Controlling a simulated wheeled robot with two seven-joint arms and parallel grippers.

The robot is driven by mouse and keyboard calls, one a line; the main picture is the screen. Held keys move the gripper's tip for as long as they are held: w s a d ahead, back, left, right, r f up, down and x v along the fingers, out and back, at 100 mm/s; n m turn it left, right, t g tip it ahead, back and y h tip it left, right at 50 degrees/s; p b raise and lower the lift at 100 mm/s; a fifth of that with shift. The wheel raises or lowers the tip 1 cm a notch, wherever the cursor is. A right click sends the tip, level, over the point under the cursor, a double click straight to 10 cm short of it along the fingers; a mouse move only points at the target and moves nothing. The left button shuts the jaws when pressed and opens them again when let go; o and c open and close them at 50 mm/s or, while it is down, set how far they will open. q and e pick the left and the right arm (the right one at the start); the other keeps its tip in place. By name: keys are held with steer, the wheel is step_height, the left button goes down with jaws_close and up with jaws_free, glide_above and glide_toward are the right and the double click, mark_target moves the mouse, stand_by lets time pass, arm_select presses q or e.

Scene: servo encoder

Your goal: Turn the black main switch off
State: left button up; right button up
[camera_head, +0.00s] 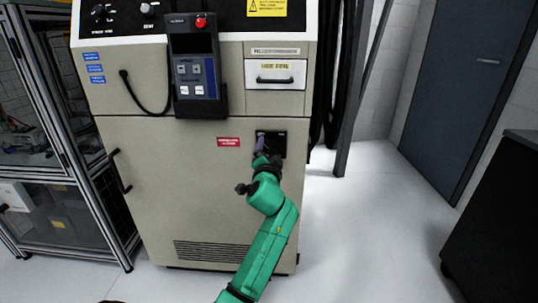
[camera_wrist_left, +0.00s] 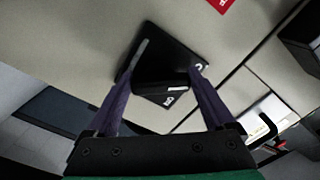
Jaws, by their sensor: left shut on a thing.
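The black main switch (camera_head: 276,137) is on a square black plate on the front of the beige cabinet (camera_head: 170,200), right of a small red label (camera_head: 228,142). In the left wrist view its black plate (camera_wrist_left: 178,48) appears tilted, with small white markings partly showing. My left gripper (camera_head: 262,146) is at the switch, its green arm rising from below. In the left wrist view the purple fingers of my left gripper (camera_wrist_left: 168,75) stand on either side of the dark switch handle and are shut on it. The handle's exact angle is hard to tell. My right gripper is out of view.
A teach pendant (camera_head: 195,65) with a red button hangs above left on the cabinet, its cable beside it. A drawer (camera_head: 275,74) is above the switch. Black cables (camera_head: 327,80) hang at the cabinet's right side. A metal-framed enclosure stands left; white floor is free at right.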

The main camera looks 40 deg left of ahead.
arm_select(q)
steer(key=shift+f+n, duration=0.1)
steer(key=shift+n, duration=0.5)
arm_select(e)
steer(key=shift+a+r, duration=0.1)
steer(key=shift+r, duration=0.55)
arm_select(q)
steer(key=o, duration=1.1)
steer(key=v, duration=1.4)
steer(key=shift+s+d, duration=0.15)
steer(key=shift+d, duration=0.05)
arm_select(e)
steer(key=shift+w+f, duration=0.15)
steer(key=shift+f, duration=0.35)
